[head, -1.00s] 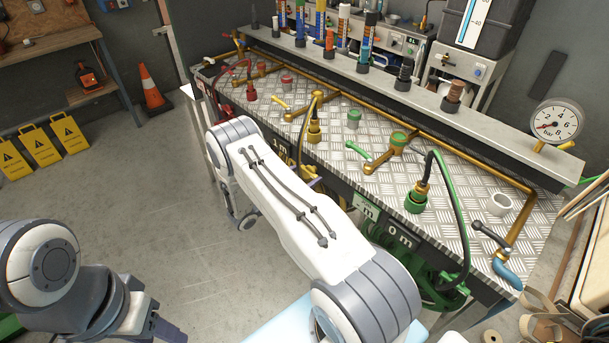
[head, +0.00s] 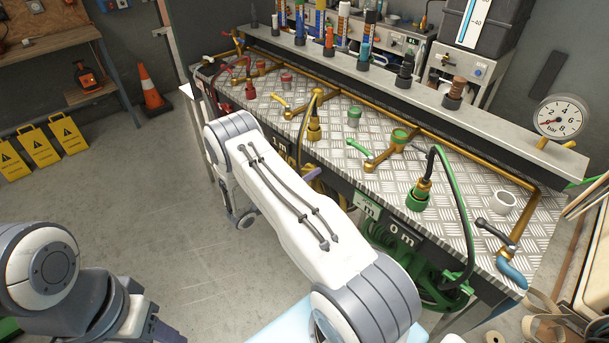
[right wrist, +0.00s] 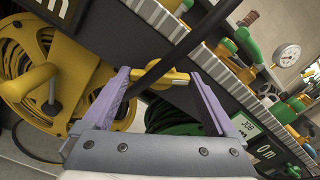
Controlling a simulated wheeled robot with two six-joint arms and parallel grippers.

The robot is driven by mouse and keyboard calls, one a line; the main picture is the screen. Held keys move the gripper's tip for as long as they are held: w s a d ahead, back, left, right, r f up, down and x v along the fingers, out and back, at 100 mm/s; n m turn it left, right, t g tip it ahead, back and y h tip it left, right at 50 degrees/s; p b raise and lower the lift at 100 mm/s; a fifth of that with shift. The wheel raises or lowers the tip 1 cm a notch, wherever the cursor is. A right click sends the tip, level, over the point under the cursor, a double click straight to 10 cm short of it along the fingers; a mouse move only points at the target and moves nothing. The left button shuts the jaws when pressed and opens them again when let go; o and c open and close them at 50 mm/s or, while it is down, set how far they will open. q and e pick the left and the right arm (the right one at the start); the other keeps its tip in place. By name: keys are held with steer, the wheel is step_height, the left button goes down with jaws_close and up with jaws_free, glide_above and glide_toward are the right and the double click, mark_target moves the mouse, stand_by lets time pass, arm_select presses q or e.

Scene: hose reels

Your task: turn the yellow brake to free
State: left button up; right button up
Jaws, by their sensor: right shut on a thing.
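The yellow brake (right wrist: 176,79) is a short yellow bar between the purple fingertips of my right gripper (right wrist: 159,76) in the right wrist view. The gripper is shut on it, with the bar lying across from one finger to the other. A dark hose crosses in front of part of the brake. The yellow hose reel (right wrist: 88,62) is to the left of the brake, below the bench edge. In the head view only a bit of my right gripper (head: 312,174) shows at the bench front, and my arm hides the brake. My left gripper is not clearly in view.
The green reel (head: 408,262) sits to the right under the bench. The metal bench top (head: 320,140) carries red, yellow and green valves and pipes. A pressure gauge (head: 562,118) stands at the right. The floor (head: 150,220) left of my right arm is open.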

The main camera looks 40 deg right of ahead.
steer(key=n, duration=0.5)
steer(key=shift+n, duration=0.3)
steer(key=n, duration=0.5)
steer(key=shift+n, duration=0.3)
steer(key=o, duration=1)
steer(key=shift+a, duration=0.15)
steer(key=a+b, duration=0.2)
steer(key=a, duration=0.8)
steer(key=shift+s, duration=0.4)
steer(key=shift+a, duration=0.1)
